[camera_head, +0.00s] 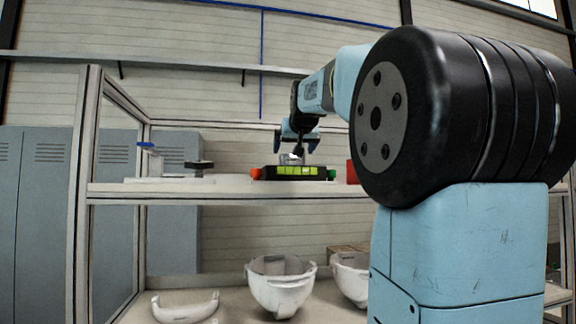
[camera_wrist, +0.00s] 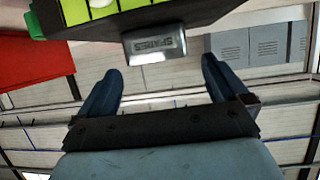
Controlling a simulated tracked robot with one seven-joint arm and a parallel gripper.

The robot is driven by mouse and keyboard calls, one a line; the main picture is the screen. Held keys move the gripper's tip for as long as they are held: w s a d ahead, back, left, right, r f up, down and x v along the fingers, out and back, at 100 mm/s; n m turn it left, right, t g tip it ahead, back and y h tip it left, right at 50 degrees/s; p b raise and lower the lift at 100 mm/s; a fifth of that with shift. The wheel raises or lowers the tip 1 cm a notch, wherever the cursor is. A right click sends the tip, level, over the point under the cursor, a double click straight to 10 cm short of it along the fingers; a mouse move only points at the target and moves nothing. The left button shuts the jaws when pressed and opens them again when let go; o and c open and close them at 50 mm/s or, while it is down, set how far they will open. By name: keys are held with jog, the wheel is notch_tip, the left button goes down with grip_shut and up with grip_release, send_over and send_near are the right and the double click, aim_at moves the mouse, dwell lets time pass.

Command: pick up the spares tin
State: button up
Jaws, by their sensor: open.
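The spares tin is a small silver-grey box with raised "SPARES" lettering. In the wrist view the tin (camera_wrist: 157,44) lies just beyond and between my fingertips, against the edge of a black tray. In the head view the tin (camera_head: 288,159) is a small grey shape on the upper shelf, partly hidden behind the tray. My gripper (camera_wrist: 160,66) is open, with its two blue fingers apart and nothing between them. In the head view my gripper (camera_head: 297,143) hangs over the shelf, close above the tin.
The black tray (camera_head: 262,174) with yellow-green blocks stands in front of the tin. A red box (camera_head: 352,172) is to its right. A blue-handled device (camera_head: 150,165) stands left on the shelf (camera_head: 225,188). White helmet shells (camera_head: 280,290) sit on the lower shelf.

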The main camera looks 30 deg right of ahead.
aim_at(291, 158)
jog(key=shift+x, duration=4)
jog(key=shift+d, duration=0.1)
jog(key=shift+c, duration=0.3)
jog(key=c, duration=0.8)
jog(key=shift+r, duration=0.15)
